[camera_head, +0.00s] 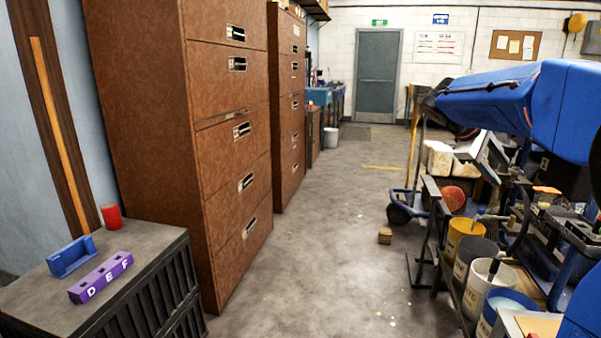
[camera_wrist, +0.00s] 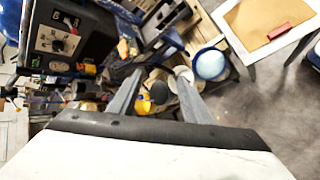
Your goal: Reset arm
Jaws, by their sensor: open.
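My blue arm reaches in from the right of the head view, held high above the cluttered cart. Its dark end points left, and the jaws cannot be made out there. In the wrist view my gripper (camera_wrist: 160,77) shows two grey fingers spread apart with nothing between them. Below the fingers are buckets and cart clutter, well away from the tips.
A cabinet at left holds a blue holder (camera_head: 71,257), a purple block lettered D E F (camera_head: 101,278) and a red cup (camera_head: 111,217). Tall brown drawer cabinets (camera_head: 150,120) line the left. Buckets (camera_head: 487,285) crowd the right. The middle floor is mostly clear, with a small wooden block (camera_head: 385,236).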

